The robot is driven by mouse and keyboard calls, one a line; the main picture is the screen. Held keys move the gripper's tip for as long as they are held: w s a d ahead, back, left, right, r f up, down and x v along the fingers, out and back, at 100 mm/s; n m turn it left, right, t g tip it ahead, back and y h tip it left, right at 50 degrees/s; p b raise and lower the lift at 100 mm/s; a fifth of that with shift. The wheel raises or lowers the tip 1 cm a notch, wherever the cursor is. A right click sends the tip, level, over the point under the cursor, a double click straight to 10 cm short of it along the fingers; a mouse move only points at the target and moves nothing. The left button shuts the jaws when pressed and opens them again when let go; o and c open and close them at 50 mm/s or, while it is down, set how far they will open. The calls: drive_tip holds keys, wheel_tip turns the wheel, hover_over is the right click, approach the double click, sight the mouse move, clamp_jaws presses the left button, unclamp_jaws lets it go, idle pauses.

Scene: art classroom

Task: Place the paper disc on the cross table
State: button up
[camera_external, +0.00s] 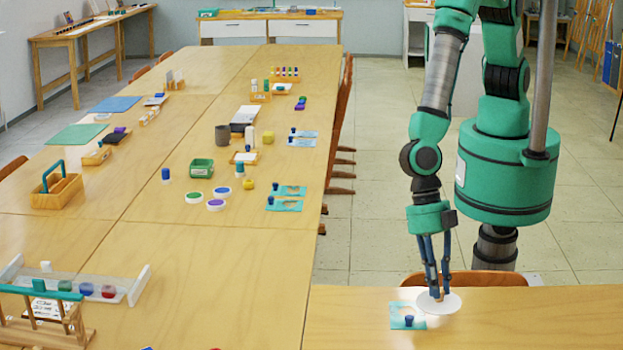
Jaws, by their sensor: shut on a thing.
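A white paper disc (447,304) is low over the front right table (520,325), the one set crosswise to the long table; I cannot tell whether it touches the top. My gripper (437,295) points down and is shut on the disc, at a small light part near its middle. A blue-green card (402,313) with a dark blue peg (408,320) lies on the same table, just left of the disc. The disc's edge overlaps the card in the view.
The long table (270,220) on the left holds white-rimmed discs (216,205), a green tub (202,167), a wooden caddy (57,190) and several blue-green cards (292,190). A chair back (465,279) stands behind the cross table. The right part of the cross table is clear.

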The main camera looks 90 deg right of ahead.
drive_tip(key=shift+a, duration=0.1)
idle(0.5)
drive_tip(key=w+a, duration=0.2)
drive_tip(key=a, duration=0.2)
drive_tip(key=w+a+f, duration=0.1)
drive_tip(key=w+a, duration=0.1)
drive_tip(key=a, duration=0.3)
drive_tip(key=w+a, duration=0.2)
drive_tip(key=a, duration=0.3)
drive_tip(key=shift+w+a+f+p, duration=0.2)
drive_tip(key=shift+w+f+p, duration=0.1)
drive_tip(key=shift+p, duration=0.1)
drive_tip(key=shift+f, duration=1.7)
drive_tip(key=o, duration=0.8)
drive_tip(key=shift+f, duration=0.1)
drive_tip(key=shift+c, duration=0.2)
drive_tip(key=v, duration=1.2)
